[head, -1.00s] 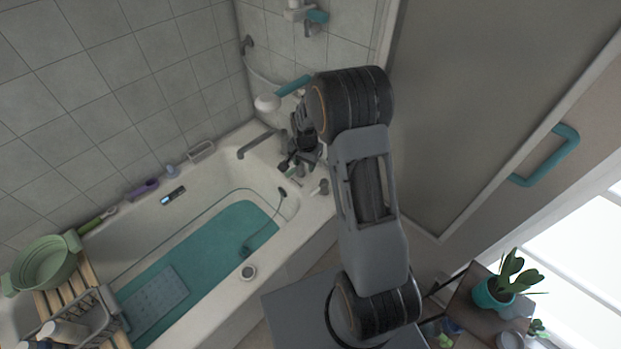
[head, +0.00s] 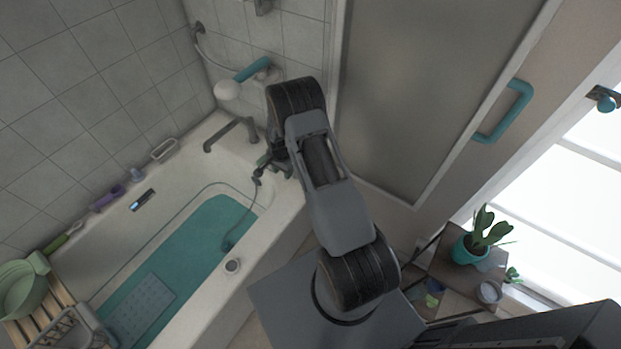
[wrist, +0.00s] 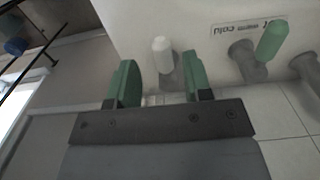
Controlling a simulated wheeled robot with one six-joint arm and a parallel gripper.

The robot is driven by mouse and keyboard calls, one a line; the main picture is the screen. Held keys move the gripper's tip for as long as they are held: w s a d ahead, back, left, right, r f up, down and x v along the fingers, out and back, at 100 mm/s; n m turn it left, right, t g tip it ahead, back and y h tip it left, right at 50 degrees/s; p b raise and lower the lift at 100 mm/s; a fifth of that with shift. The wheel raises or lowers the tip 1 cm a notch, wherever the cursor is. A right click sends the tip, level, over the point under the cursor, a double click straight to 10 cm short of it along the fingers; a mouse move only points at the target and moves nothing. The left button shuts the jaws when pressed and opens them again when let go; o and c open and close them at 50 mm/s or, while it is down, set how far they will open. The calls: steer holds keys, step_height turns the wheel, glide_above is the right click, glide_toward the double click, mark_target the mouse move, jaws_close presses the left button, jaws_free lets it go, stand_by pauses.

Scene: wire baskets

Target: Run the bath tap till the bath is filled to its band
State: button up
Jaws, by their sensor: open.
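The bath (head: 222,287) stands left of my arm, with teal water (head: 177,250) in it. A thin line, probably the band, runs round the inner wall (head: 213,186) above the water. The grey spout (head: 226,134) reaches over the bath's far end. In the wrist view, my open gripper (wrist: 157,65) has its two green fingers apart. A white-tipped knob (wrist: 163,58) shows between and beyond them, and I cannot tell whether they touch it. In the head view my arm mostly hides the gripper.
A teal and white hand shower (head: 242,78) hangs on the tiled wall above the spout. A small display (head: 142,200) is on the bath's far wall. A wooden rack (head: 62,300) crosses the near left end. A potted plant (head: 477,240) stands at right.

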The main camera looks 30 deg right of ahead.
steer(key=shift+f+b, duration=1.1)
steer(key=shift+f, duration=1.35)
steer(key=shift+f+b, duration=0.25)
steer(key=shift+b, duration=0.15)
